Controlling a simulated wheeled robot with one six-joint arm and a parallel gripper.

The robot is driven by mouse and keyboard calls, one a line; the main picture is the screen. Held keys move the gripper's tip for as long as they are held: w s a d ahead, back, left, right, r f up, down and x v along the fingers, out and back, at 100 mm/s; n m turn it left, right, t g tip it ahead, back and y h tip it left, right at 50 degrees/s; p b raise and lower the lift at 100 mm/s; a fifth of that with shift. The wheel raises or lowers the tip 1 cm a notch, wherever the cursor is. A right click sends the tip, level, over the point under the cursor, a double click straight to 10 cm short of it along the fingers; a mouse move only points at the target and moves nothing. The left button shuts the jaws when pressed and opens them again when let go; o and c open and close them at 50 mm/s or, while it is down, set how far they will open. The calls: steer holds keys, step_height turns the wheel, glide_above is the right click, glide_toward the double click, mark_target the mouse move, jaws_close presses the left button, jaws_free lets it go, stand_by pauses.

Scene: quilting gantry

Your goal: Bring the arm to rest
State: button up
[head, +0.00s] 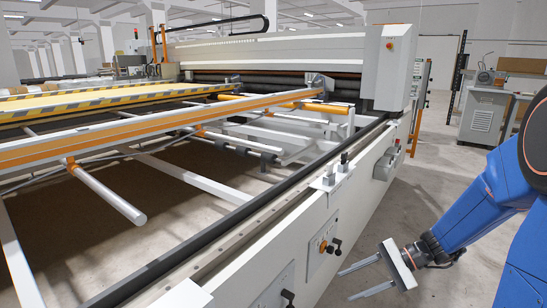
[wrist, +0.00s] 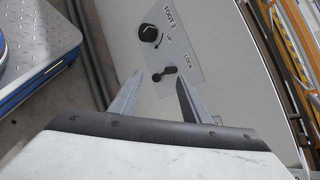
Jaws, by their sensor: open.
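My gripper (head: 358,282) is at the lower right in the head view, at the end of my blue arm, beside the gantry's white side panel. Its two grey fingers are apart and nothing is between them. The plate carries a round black knob (wrist: 148,33) and a small black lever (wrist: 164,74). The lever appears between the fingertips; I cannot tell whether a finger touches anything.
The quilting gantry (head: 345,225) fills the left and middle, with orange rails and black knobs along its side. A grey cabinet (head: 482,115) stands at the back right. The floor (head: 425,190) between gantry and cabinet is clear. A blue-edged metal platform (wrist: 45,35) shows in the wrist view.

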steer(key=s+d+r+n+t+h, duration=0.2)
steer(key=s+d+r+n+h, duration=0.1)
steer(key=s, duration=0.6)
steer(key=s+d+r+n+t+h, duration=0.2)
steer(key=s+d+r+n+h, duration=0.2)
steer(key=s+h, duration=0.5)
steer(key=shift+r+n+t, duration=0.4)
steer(key=shift+r+n, duration=0.75)
steer(key=shift+n, duration=0.55)
steer(key=shift+w+a+f, duration=0.1)
